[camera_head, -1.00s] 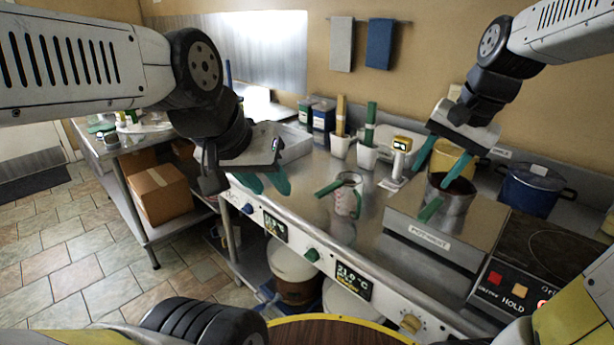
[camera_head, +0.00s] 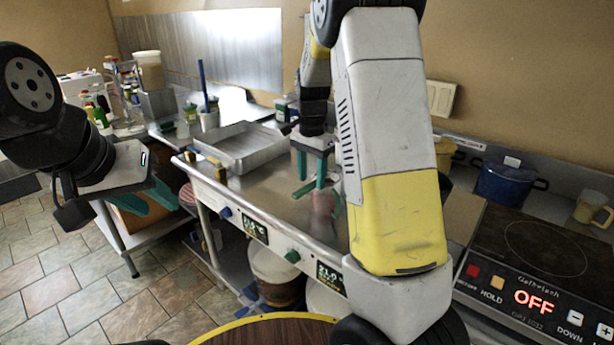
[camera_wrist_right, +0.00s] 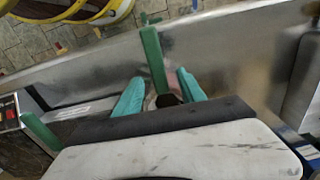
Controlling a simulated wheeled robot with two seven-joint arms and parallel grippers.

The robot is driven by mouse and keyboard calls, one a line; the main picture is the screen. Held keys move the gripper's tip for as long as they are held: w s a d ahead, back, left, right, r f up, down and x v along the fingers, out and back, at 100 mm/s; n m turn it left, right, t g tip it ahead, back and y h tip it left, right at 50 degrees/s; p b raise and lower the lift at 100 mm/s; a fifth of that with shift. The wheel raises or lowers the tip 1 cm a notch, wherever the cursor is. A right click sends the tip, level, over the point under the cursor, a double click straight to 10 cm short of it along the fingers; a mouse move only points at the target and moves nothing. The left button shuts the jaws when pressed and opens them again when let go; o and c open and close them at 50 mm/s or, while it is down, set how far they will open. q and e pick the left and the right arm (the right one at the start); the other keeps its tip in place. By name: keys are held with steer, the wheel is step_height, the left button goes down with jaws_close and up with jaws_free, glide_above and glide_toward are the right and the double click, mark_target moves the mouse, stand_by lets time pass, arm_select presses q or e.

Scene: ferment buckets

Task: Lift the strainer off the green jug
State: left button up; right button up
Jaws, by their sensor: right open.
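A clear jug (camera_head: 322,203) with pinkish marks stands on the steel counter, partly hidden behind my right arm in the head view. My right gripper (camera_head: 312,172) is open, pointing down just above and behind it. In the right wrist view, a long green handle (camera_wrist_right: 153,58) rises between and beyond the two teal fingers of my right gripper (camera_wrist_right: 160,92); I cannot tell whether it belongs to the strainer or the jug. The strainer's bowl cannot be made out. My left gripper (camera_head: 148,198) is open and empty, left of the counter, away from the jug.
A metal tray (camera_head: 245,147) lies on the counter left of the jug. A blue pot (camera_head: 505,182) and a hob (camera_head: 540,250) are at the right. My right arm covers the middle of the counter. Another green handle (camera_wrist_right: 40,130) shows at the left of the right wrist view.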

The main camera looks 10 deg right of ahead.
mark_target(312, 184)
steer(key=shift+d+f, duration=0.1)
steer(key=shift+f, duration=1.4)
jaws_close()
steer(key=shift+r, duration=0.15)
